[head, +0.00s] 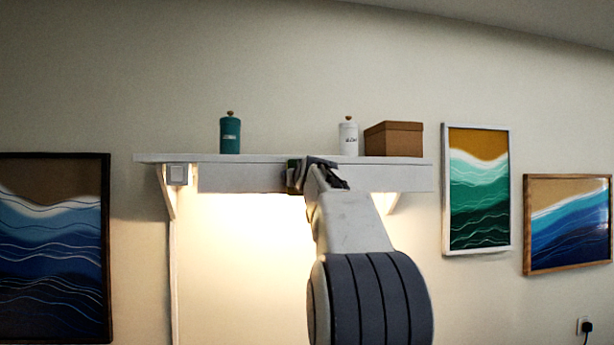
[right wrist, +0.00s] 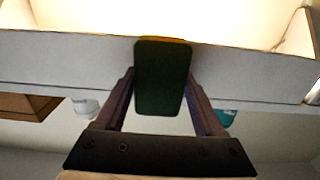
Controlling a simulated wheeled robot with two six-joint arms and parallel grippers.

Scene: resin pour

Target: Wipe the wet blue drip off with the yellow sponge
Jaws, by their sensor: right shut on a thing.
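My right gripper (head: 318,176) is raised to the front board of the white wall shelf (head: 240,178). It is shut on the sponge, which shows as a small dark green patch (head: 293,175) in the head view. In the right wrist view the sponge (right wrist: 161,80) stands between the two fingers, its dark green face toward the camera and a thin yellow-orange edge at its top. The sponge overlaps the shelf's front board (right wrist: 70,62); whether it touches cannot be told. No blue drip is visible in either view. My left gripper is not in view.
On the shelf stand a teal canister (head: 230,135), a white canister (head: 348,138) and a brown box (head: 393,139). A switch box (head: 178,175) sits at the shelf's left end. Light glows below the shelf. Framed wave pictures (head: 478,190) hang on both sides.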

